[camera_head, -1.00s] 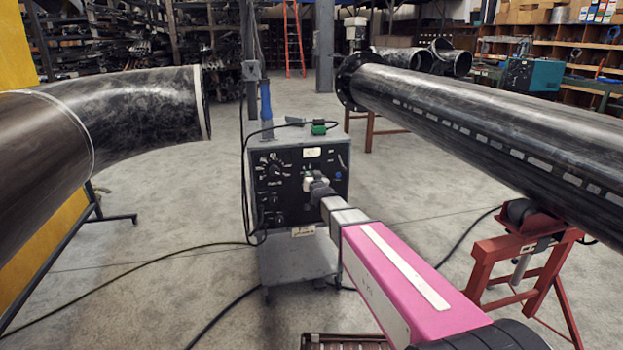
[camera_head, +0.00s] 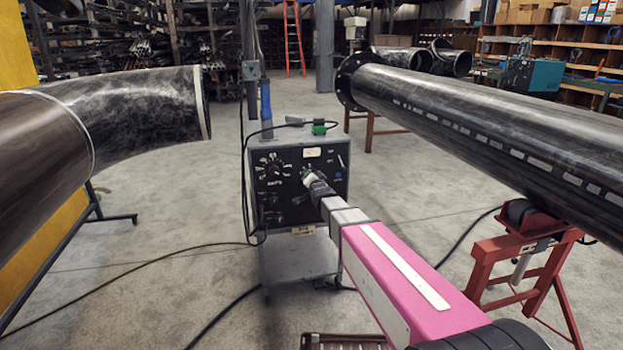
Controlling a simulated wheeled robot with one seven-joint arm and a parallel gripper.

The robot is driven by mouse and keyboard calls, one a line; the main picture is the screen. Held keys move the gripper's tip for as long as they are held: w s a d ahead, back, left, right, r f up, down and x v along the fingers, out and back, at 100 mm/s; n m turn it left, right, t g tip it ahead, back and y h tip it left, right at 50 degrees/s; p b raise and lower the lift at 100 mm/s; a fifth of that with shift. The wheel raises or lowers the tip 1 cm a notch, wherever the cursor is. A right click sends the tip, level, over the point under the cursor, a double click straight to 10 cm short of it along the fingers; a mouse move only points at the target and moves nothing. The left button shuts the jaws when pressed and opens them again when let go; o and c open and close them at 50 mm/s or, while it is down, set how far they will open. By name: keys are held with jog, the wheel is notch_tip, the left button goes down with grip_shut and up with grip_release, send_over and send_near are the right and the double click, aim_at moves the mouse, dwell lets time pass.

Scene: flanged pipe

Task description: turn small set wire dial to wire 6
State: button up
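The welding machine (camera_head: 297,190) is a grey box with a black front panel, standing mid-floor. A large dial (camera_head: 272,170) with white markings is at the panel's upper left, and smaller knobs (camera_head: 270,201) sit below it at the lower left. Which of these is the wire dial I cannot tell; the markings are too small to read. My gripper (camera_head: 309,176) is at the panel's upper middle, right of the large dial. Its fingers are small and partly hidden by my own arm, so I cannot tell whether they are open or touching the panel.
A long black flanged pipe (camera_head: 490,130) on a red stand (camera_head: 525,260) fills the right side. A dark pipe elbow (camera_head: 130,115) is at the left. Cables (camera_head: 160,258) cross the floor and hang along the machine's left side. Open concrete floor lies around the machine.

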dwell(0.4)
jog(key=o, duration=0.9)
jog(key=shift+s, duration=0.15)
jog(key=v, duration=1)
jog(key=shift+s+d, duration=0.1)
jog(key=shift+s, duration=0.15)
